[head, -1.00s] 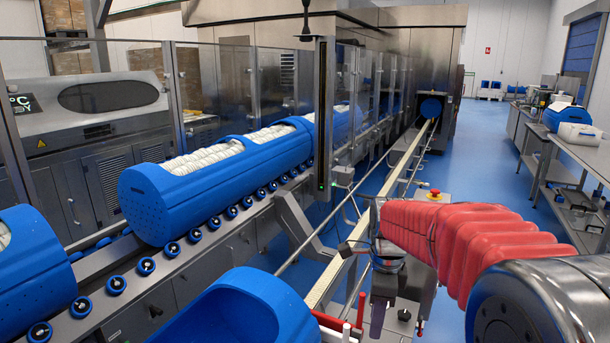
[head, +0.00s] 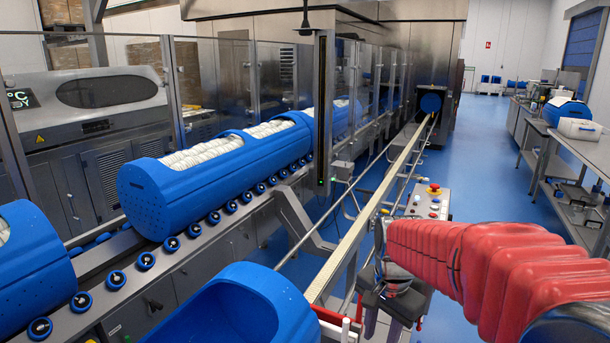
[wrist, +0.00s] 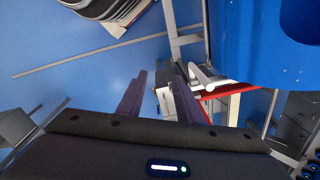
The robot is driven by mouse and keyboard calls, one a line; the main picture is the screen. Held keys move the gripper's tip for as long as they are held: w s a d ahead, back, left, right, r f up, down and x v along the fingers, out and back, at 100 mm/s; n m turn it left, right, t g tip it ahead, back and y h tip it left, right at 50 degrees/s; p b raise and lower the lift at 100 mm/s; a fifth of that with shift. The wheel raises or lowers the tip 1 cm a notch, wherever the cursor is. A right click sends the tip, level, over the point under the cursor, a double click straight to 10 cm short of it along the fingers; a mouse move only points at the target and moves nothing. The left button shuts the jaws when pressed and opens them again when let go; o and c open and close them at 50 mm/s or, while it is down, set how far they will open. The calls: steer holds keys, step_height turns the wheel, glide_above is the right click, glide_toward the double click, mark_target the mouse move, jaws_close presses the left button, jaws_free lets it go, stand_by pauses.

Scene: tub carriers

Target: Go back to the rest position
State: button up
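My gripper (head: 383,325) hangs low at the bottom right of the head view, below my red-sleeved arm. In the wrist view, the two dark fingers of my gripper (wrist: 159,80) stand apart with nothing held between them. The gripper is open and empty. The blue tub carrier (head: 238,312) with a hollow, empty-looking inside is at the bottom centre, left of my gripper and apart from it. Part of a blue body also shows at the upper right of the wrist view (wrist: 240,45).
Blue carriers (head: 165,205) filled with white items lie on the roller conveyor (head: 85,315) at left, beside glass panels. A narrow pale belt (head: 365,220) runs back to the steel machine. A control box (head: 428,205) stands behind my arm. Blue floor is open before the right-hand benches (head: 590,160).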

steer(key=s+r+n+t, duration=0.2)
steer(key=s+n, duration=0.3)
steer(key=s, duration=0.3)
steer(key=s+r+n+t, duration=0.3)
steer(key=s+r+n, duration=0.1)
steer(key=s, duration=0.5)
steer(key=shift+s+r+n, duration=0.2)
steer(key=shift+r+n, duration=0.2)
steer(key=shift+r, duration=0.1)
steer(key=shift+d, duration=0.1)
stand_by(0.4)
